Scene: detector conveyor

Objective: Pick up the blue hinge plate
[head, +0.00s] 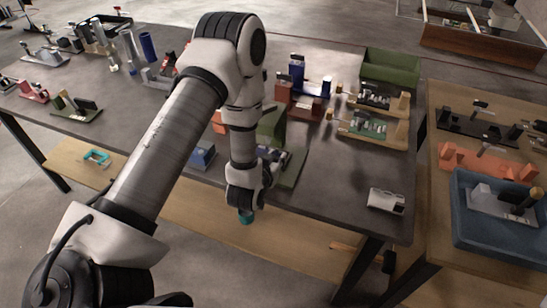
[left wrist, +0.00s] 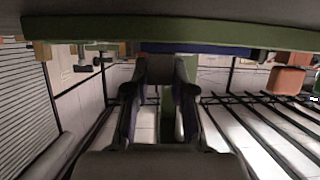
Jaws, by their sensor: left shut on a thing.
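My left gripper (head: 245,203) points down just off the front edge of the dark table. A small teal piece (head: 246,217) shows at its fingertips, and the gripper is shut on it. Most of that piece is hidden by the fingers, so I cannot tell its full shape. In the left wrist view my left gripper's dark fingers (left wrist: 160,105) stand close together, with what they hold unclear. A blue part with a plate-like base (head: 202,156) lies on the table left of the gripper; I cannot tell whether it is the hinge plate. My right gripper is not in view.
A white-grey block (head: 386,201) sits front right. A blue tray (head: 468,238) is on the wooden table. A teal frame (head: 96,158) lies on the lower shelf.

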